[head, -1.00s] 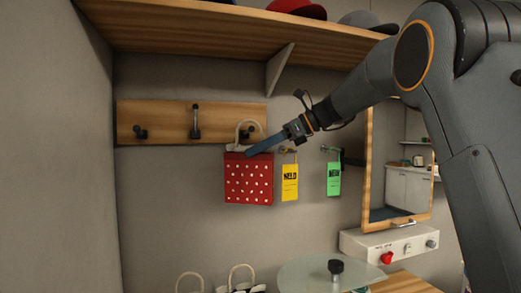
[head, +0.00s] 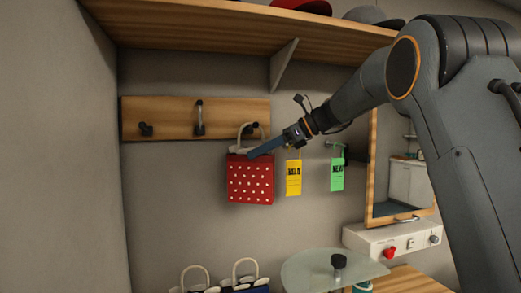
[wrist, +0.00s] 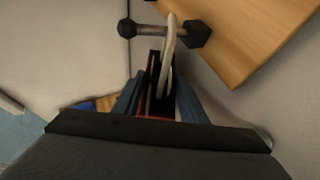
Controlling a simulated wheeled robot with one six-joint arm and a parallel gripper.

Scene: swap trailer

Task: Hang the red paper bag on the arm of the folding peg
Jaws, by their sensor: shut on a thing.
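The red paper bag (head: 250,182) with white dots hangs upright below my gripper (head: 252,155) in the head view. My gripper is shut on the bag near its top edge. The bag's pale handle loop rises in front of the right peg (head: 257,127) on the wooden board (head: 228,116). In the wrist view the loop (wrist: 168,45) crosses the dark bar of a peg (wrist: 146,30). I cannot tell whether it is around the bar or only in front. The board also bears an upright middle peg (head: 199,118) and a stubby left peg (head: 146,129). Which one folds is unclear.
A yellow tag (head: 293,178) and a green tag (head: 337,174) hang on hooks right of the bag. A shelf (head: 220,24) with caps is above. A mirror (head: 373,160) stands right, a glass disc (head: 305,272) and other bags (head: 245,288) below.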

